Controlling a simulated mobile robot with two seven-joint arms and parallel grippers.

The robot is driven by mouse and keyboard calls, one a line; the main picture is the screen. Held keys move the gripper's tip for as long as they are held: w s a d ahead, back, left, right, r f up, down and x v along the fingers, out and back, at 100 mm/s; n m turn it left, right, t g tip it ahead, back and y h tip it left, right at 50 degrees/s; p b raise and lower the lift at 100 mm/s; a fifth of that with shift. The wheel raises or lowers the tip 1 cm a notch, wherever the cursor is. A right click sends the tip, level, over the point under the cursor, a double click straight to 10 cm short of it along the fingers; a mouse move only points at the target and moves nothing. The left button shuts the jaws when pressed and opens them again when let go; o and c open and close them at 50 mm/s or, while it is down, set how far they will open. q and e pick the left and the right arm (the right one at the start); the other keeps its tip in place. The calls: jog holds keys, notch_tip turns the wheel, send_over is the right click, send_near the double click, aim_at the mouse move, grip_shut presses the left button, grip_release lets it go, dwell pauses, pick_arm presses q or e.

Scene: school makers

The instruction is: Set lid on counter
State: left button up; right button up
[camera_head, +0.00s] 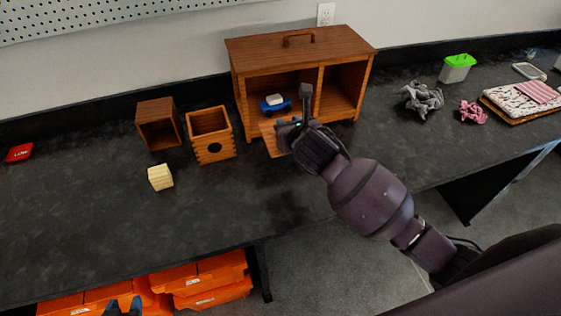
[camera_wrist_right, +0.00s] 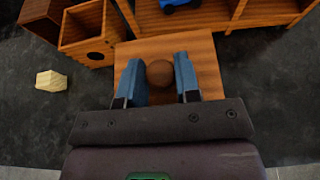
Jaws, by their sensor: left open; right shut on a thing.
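The wooden lid (camera_head: 268,138) is a flat square board just in front of the wooden cabinet, partly hidden by my right gripper. In the right wrist view the lid (camera_wrist_right: 208,60) has a round brown knob (camera_wrist_right: 160,73). My right gripper (camera_wrist_right: 160,76) is shut on this knob, with one blue finger on each side; it also shows in the head view (camera_head: 290,128). I cannot tell whether the lid touches the dark counter (camera_head: 90,220). My left gripper (camera_head: 123,305) is open and empty at the bottom left of the head view, only its tips showing.
The wooden cabinet (camera_head: 275,48) holds a blue toy car (camera_head: 276,107). An open-topped box with a round hole (camera_head: 213,150) and another wooden box (camera_head: 157,112) stand left of it. A pale block (camera_head: 160,177) lies in front. The counter's front left is clear.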

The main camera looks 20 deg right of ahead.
notch_tip(320, 180, down, 17)
jog(key=b, duration=0.3)
jog(key=shift+f, duration=0.15)
pick_arm(q)
jog(key=f, duration=0.2)
jog(key=s+f, duration=0.1)
jog(key=f, duration=0.2)
pick_arm(e)
jog(key=shift+f, duration=0.1)
pick_arm(q)
jog(key=shift+w, duration=0.1)
pick_arm(e)
jog(key=o, duration=1)
